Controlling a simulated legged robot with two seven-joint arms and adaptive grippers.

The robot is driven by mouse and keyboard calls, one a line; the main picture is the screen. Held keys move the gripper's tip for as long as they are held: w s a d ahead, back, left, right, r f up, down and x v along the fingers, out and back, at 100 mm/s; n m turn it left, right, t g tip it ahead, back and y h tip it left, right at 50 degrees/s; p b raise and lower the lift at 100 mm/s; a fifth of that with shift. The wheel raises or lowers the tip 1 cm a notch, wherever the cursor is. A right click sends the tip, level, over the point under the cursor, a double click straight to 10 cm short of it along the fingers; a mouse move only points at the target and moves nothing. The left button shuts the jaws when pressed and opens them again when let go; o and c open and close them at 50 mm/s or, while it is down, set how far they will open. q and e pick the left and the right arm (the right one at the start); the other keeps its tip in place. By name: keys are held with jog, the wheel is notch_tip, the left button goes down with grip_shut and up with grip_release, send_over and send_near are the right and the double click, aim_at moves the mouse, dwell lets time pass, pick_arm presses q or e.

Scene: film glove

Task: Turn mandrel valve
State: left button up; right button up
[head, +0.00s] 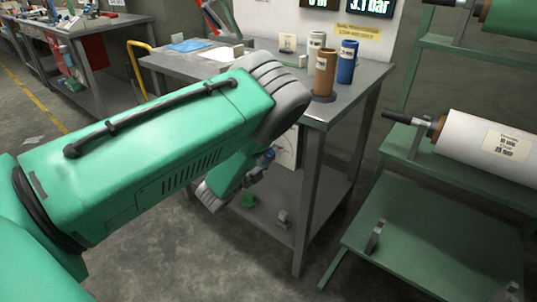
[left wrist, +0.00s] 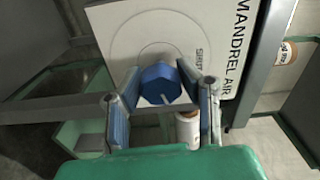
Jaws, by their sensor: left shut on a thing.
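The mandrel valve is a blue knob (left wrist: 160,84) with a white pointer line, on a white panel (left wrist: 120,32) lettered "MANDREL AIR" in the left wrist view. The pointer slants toward the lower left there. My left gripper (left wrist: 165,92) has a finger on each side of the knob and is shut on it. In the head view the knob (head: 267,157) shows small beneath my green left arm, with part of the panel (head: 288,148) behind it. My arm hides most of the gripper there. My right gripper is in neither view.
The metal workbench (head: 318,112) carries brown (head: 325,73) and blue (head: 347,62) rolls and other items above the panel. Its lower shelf (head: 318,190) holds small things. A green rack (head: 400,235) with a white film roll (head: 480,147) stands at right.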

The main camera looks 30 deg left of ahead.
pick_arm(q)
jog(key=shift+s+d+f+m+b, duration=0.1)
jog(key=shift+f+m+b, duration=0.1)
jog(key=shift+m, duration=0.6)
jog(key=shift+s+d+f+m+b, duration=0.1)
jog(key=shift+f+m, duration=0.1)
jog(key=shift+m, duration=0.6)
jog(key=o, duration=1.1)
jog(key=shift+o, duration=0.4)
jog(key=shift+w+a+r, duration=0.1)
jog(key=shift+r, duration=0.1)
jog(key=shift+s, duration=0.3)
jog(key=s, duration=1.1)
jog(key=shift+s+a, duration=0.15)
jog(key=shift+a, duration=0.3)
